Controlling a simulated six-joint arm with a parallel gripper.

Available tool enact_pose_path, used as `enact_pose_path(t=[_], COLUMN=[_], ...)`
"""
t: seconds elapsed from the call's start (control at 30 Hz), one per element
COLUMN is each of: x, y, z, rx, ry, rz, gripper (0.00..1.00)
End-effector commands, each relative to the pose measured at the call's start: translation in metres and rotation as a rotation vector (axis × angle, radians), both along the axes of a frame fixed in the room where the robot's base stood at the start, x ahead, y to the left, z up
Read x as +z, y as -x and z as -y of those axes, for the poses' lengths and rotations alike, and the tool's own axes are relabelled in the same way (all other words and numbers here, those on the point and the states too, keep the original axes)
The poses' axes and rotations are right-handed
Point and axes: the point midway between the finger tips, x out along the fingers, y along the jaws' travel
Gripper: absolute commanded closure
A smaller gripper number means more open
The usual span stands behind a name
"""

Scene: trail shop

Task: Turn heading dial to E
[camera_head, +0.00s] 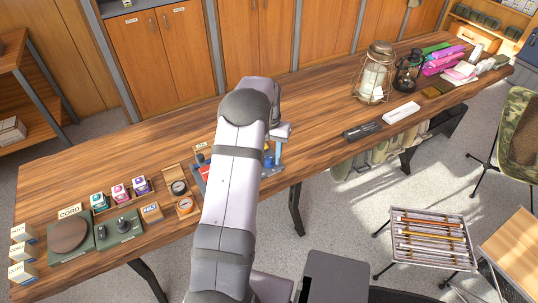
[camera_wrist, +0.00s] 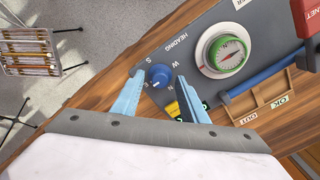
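The blue heading dial (camera_wrist: 159,76) sits on a grey panel (camera_wrist: 205,28) in the wrist view. White letters stand around it, with S above left, W to the right, N below right and E at lower left. A small pale mark shows on the dial's lower edge, but its exact heading is too small to tell. My gripper (camera_wrist: 160,76) is open, with one light-blue finger on each side of the dial and visible gaps between. In the head view my arm covers most of the panel; a small blue spot (camera_head: 268,160) shows beside it.
A compass (camera_wrist: 226,54) with a green ring is on the panel near the dial. A wooden tray (camera_wrist: 262,106) with labels and a red item (camera_wrist: 306,18) are at the right. In the head view, a lantern (camera_head: 375,72) stands farther right on the wooden table (camera_head: 325,95).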

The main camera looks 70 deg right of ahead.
Motion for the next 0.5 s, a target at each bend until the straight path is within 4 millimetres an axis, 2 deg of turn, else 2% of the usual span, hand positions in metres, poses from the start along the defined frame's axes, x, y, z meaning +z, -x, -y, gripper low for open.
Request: enact_pose_path(t=[0.27, 0.5], x=[0.000, 0.020], y=[0.000, 0.000], z=[0.000, 0.001], rx=[0.001, 0.001], ry=[0.000, 0.004], rz=[0.000, 0.001], gripper=[0.61, 0.61])
